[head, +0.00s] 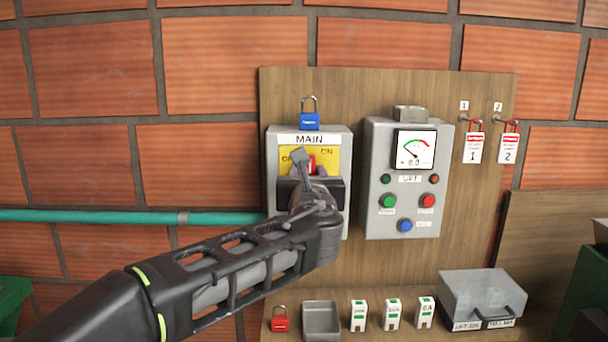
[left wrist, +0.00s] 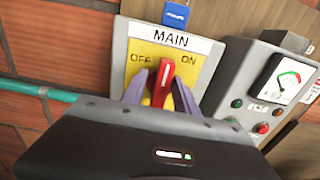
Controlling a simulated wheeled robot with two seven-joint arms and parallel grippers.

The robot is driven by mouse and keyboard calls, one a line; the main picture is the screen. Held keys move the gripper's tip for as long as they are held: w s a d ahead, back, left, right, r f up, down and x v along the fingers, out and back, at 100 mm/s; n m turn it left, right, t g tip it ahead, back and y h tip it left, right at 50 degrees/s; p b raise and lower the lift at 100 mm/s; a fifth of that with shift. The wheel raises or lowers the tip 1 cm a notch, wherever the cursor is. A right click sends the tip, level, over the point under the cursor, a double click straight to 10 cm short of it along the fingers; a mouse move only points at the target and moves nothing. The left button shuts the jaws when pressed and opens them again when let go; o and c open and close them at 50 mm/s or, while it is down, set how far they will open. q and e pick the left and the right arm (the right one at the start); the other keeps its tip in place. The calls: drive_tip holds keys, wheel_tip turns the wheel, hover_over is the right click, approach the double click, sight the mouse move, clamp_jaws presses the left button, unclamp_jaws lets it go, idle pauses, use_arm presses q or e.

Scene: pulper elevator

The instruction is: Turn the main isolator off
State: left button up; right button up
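The main isolator (head: 273,146) is a grey box marked MAIN with a yellow plate on the plywood board. Its red handle (left wrist: 163,82) stands about upright on the plate, pointing between OFF and ON. My left gripper (head: 306,163) is in front of the isolator. In the left wrist view, the fingers of the left gripper (left wrist: 162,88) flank the handle closely, one on each side. Whether they press on it cannot be made out. In the head view, the gripper hides much of the handle and the plate's lower part. My right gripper is not in view.
A blue padlock (head: 310,121) sits on top of the isolator. A control box (head: 375,220) with a meter and buttons stands close to its right. Two red-hasped tags (head: 473,148) hang farther right. A red padlock (head: 280,323), a tray (head: 321,320) and a case (head: 482,295) are below.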

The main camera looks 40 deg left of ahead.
use_arm(q)
drive_tip(key=shift+w, duration=0.1)
clamp_jaws()
idle(0.4)
drive_tip(key=shift+s+a+f+n+b, duration=0.15)
drive_tip(key=shift+a+n+b, duration=0.05)
drive_tip(key=shift+n+b, duration=2.8)
drive_tip(key=shift+s+a+f+n+b, duration=0.15)
drive_tip(key=shift+f+n+b, duration=0.05)
drive_tip(key=shift+n+b, duration=2.8)
drive_tip(key=shift+s+a+f+n+b, duration=0.15)
drive_tip(key=shift+a+n+b, duration=0.05)
drive_tip(key=shift+n+b, duration=2.8)
